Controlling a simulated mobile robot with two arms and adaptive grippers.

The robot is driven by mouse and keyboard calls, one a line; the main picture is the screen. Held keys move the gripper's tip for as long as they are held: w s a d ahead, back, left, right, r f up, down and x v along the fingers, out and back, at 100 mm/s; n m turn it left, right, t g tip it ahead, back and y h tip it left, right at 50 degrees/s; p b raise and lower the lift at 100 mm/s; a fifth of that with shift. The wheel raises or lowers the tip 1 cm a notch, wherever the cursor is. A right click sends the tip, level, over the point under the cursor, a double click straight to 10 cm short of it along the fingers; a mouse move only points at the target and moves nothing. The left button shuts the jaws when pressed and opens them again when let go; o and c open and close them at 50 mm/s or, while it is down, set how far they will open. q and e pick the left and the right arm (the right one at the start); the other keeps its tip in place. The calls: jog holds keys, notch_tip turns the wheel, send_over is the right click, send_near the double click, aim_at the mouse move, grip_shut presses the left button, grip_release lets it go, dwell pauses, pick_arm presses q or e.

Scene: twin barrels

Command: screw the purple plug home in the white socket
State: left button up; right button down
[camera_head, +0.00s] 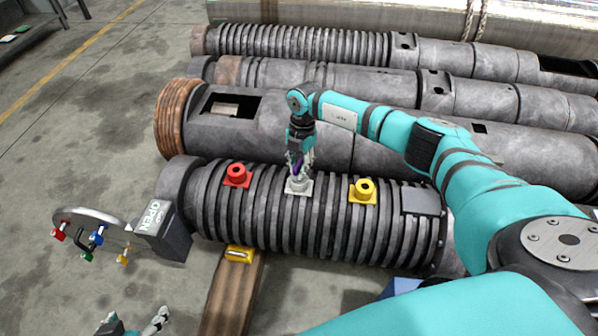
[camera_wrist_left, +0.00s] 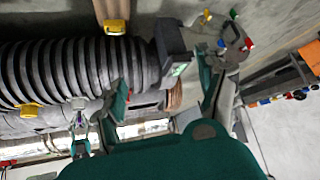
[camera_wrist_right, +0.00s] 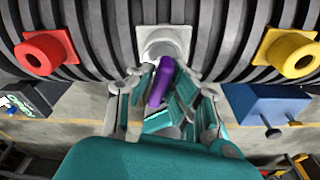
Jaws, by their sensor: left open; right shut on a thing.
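The purple plug (camera_wrist_right: 161,82) is held between the fingers of my right gripper (camera_wrist_right: 163,88). Its far end meets or overlaps the mouth of the white socket (camera_wrist_right: 165,44) in the right wrist view. How deep it sits I cannot tell. In the head view the white socket (camera_head: 299,187) is on top of the ribbed barrel, with my right gripper (camera_head: 300,164) pointing down over it and only a little purple showing. My left gripper (camera_head: 136,320) is open and empty at the bottom left, away from the barrel; its spread fingers also show in the left wrist view (camera_wrist_left: 163,78).
A red socket (camera_head: 237,174) and a yellow socket (camera_head: 363,190) flank the white one on the ribbed barrel (camera_head: 330,235). A box marked OPEN (camera_head: 163,230) stands at its left end. A rack with coloured pieces (camera_head: 88,226) is further left. More barrels lie behind.

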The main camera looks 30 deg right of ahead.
jog(key=shift+a+m, duration=0.1)
jog(key=shift+m, duration=0.6)
jog(key=c, duration=1.2)
grip_release()
jog(key=shift+r, duration=0.1)
